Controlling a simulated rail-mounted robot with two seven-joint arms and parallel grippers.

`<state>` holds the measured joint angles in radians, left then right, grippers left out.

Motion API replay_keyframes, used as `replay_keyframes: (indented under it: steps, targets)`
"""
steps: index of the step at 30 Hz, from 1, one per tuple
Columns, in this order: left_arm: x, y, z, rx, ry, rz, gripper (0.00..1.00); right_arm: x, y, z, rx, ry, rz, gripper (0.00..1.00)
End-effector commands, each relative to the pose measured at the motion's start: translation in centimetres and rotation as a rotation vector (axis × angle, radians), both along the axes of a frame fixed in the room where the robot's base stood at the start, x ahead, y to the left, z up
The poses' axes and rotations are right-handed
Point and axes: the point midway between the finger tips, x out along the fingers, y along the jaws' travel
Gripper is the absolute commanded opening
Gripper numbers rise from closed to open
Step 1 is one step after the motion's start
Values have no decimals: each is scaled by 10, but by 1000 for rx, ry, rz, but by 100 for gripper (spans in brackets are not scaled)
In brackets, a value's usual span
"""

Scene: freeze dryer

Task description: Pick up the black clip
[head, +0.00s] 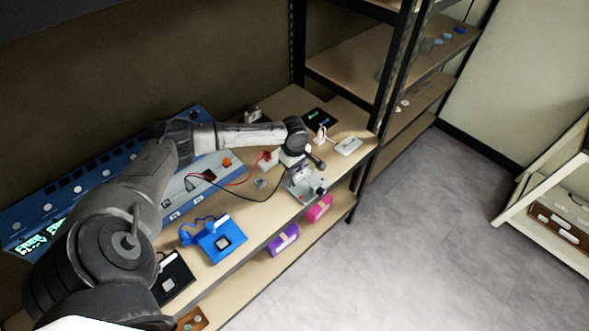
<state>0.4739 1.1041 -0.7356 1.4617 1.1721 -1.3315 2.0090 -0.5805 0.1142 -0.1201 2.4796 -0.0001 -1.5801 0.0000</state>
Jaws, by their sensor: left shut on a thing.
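My left arm reaches across the bench from the left, and its gripper (291,174) points down over the bench's front part. It is shut, and a black wire (245,197) runs from the blue unit up to its fingers. The black clip at the wire's end is too small and too covered by the fingers to see clearly. A red wire (240,184) runs to a small red-and-white piece (268,159) just left of the gripper. My right gripper is not in view.
A long blue unit (215,171) stands along the wall. A blue device (220,240) and a black one (174,278) lie on the bench (205,272). A white device (348,146) lies right of the gripper. Purple (284,240) and pink (319,209) boxes sit on the lower shelf. The floor at right is clear.

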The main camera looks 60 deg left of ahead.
Motion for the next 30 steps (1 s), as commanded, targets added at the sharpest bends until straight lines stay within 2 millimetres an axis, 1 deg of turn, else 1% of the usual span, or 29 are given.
replay_keyframes:
  steps: [2, 11, 17, 21, 23, 30]
  targets:
    - [0, 0, 0, 0, 0, 0, 3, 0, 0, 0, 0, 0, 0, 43]
    - [0, 0, 3, 0, -1, 0, 3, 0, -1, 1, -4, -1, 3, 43]
    - [0, 0, 21, -1, -1, 1, 3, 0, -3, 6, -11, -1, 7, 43]
    - [1, 1, 44, 0, -2, 1, 3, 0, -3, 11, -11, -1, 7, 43]
    - [5, -12, 49, -5, -2, -5, 3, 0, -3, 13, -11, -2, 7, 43]
    - [22, -56, 77, -4, -4, -4, 3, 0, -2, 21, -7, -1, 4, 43]
